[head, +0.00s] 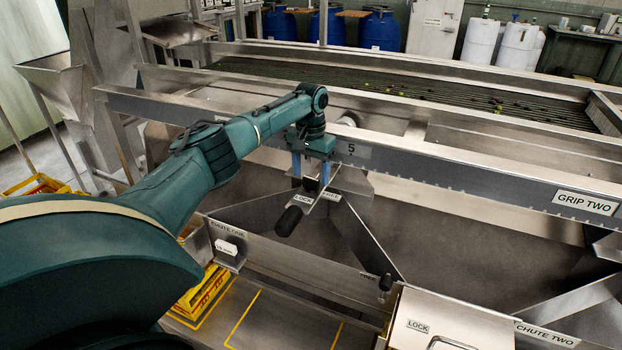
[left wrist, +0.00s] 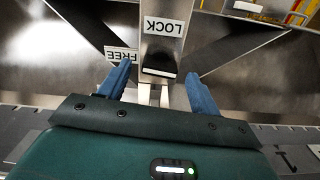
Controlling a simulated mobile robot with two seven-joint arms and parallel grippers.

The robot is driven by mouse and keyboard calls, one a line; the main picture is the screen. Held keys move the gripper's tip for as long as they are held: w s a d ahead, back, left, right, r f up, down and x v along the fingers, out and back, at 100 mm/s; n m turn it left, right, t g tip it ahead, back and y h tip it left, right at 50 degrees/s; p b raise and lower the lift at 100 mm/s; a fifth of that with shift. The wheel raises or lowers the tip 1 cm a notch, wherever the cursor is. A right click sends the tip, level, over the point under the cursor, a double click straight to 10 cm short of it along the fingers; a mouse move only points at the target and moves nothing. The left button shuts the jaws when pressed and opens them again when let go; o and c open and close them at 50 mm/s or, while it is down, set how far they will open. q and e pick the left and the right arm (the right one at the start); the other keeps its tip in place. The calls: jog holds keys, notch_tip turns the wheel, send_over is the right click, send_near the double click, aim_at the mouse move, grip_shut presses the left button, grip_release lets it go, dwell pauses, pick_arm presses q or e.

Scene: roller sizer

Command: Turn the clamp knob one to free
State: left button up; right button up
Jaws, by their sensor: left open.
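My left gripper (head: 311,176) reaches down over the rail by the sign 5, its blue fingers apart. In the left wrist view the open fingers (left wrist: 158,86) stand on either side of a small black block with a pale edge (left wrist: 159,66), which looks like the clamp knob. Whether they touch it I cannot tell. A LOCK label (head: 303,199) and a FREE label (head: 331,196) sit just below the fingers. Both also show upside down in the left wrist view, LOCK (left wrist: 164,27) and FREE (left wrist: 121,56). My right gripper is not in view.
A black cylindrical handle (head: 289,221) sticks out below the LOCK label. The long steel rail (head: 440,158) runs behind the gripper. The CHUTE ONE plate (head: 228,229) is at lower left, above yellow crates (head: 205,292). A box with a LOCK label (head: 418,327) stands at lower right.

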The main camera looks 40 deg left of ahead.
aim_at(311, 183)
pick_arm(q)
jog(key=shift+f, duration=1.3)
jog(key=shift+c, duration=0.4)
jog(key=c, duration=0.9)
jog(key=shift+r+n+p, duration=0.25)
jog(key=shift+n+p, duration=0.15)
jog(key=shift+p, duration=0.4)
jog(key=shift+n+p, duration=0.3)
jog(key=shift+f, duration=0.2)
jog(key=o, duration=1)
